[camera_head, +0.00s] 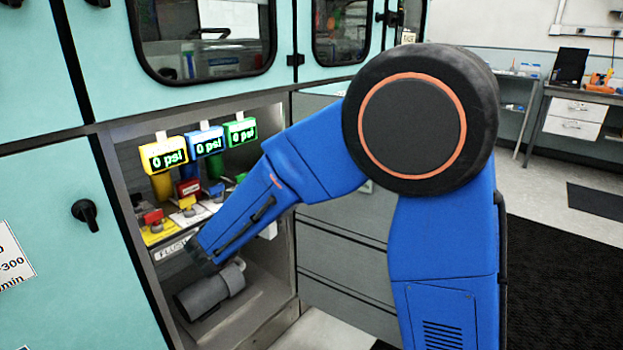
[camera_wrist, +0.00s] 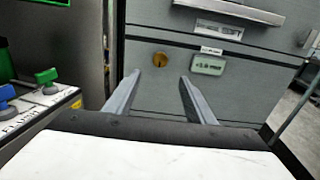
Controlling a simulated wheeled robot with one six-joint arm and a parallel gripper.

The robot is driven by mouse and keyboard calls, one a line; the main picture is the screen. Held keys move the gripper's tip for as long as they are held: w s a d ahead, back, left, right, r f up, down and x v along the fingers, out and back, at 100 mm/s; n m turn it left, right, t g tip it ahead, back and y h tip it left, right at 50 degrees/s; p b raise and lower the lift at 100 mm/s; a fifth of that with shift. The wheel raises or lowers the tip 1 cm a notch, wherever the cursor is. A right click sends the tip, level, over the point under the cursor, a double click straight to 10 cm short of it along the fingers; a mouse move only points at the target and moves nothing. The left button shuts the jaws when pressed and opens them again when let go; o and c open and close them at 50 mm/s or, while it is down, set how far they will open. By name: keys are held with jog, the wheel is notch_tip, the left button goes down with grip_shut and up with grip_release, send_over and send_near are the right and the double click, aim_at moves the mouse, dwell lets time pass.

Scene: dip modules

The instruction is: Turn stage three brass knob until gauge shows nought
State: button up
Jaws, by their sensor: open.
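A small round brass knob (camera_wrist: 160,59) sits on a grey panel in the wrist view, straight ahead of my gripper. Just right of it is a pale green display (camera_wrist: 208,65) with dark characters too blurred to read surely. A small white label (camera_wrist: 211,50) is above the display, its text unreadable. My gripper (camera_wrist: 160,77) is open and empty, its two fingers pointing at the panel on either side below the knob, apart from it. The brass knob is not seen in the head view, where my arm covers much of the grey panel.
Yellow (camera_head: 164,154), blue (camera_head: 206,142) and green (camera_head: 240,132) gauges read 0 psi in an alcove. A green handle (camera_wrist: 47,76) and blue handle (camera_wrist: 6,95) stand left of my gripper. A drawer handle (camera_wrist: 229,12) is above the knob.

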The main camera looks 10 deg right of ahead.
jog(key=x, duration=1.4)
jog(key=shift+c, duration=0.3)
jog(key=c, duration=1)
